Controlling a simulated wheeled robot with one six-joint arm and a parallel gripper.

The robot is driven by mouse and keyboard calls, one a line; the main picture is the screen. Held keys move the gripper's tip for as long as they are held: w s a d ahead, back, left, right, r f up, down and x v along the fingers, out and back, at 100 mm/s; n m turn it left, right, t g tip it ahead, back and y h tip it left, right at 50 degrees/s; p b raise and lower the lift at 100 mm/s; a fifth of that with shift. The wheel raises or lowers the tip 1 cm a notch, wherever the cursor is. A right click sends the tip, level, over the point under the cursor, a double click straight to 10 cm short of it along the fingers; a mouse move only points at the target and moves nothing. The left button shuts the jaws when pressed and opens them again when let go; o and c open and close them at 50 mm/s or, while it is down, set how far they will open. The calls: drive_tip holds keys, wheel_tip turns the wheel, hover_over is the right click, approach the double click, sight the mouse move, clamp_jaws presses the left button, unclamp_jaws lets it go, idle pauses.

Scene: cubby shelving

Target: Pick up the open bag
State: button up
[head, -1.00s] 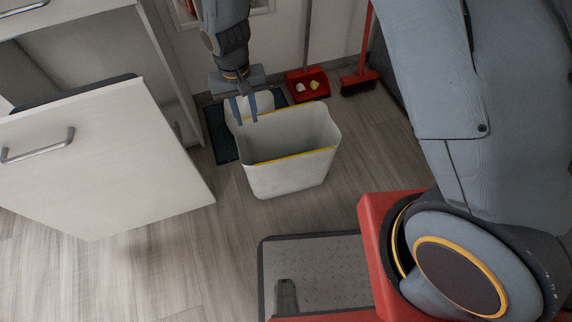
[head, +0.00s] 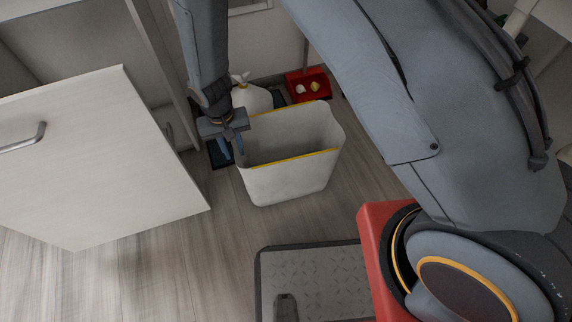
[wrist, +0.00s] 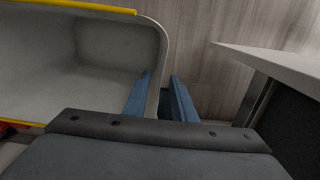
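In the wrist view the container (wrist: 115,45) fills the left side. My gripper's two blue fingers (wrist: 160,78) are apart, with the container's side wall running between them. One finger is inside the wall and one outside. I cannot tell whether they touch it.
A white bag-like thing with a gathered top (head: 254,98) stands behind the container. A white cabinet front with a handle (head: 100,165) juts out close on the left. A red dustpan (head: 308,84) lies behind.

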drive_tip(key=shift+f, duration=0.45)
clamp_jaws()
idle(1.1)
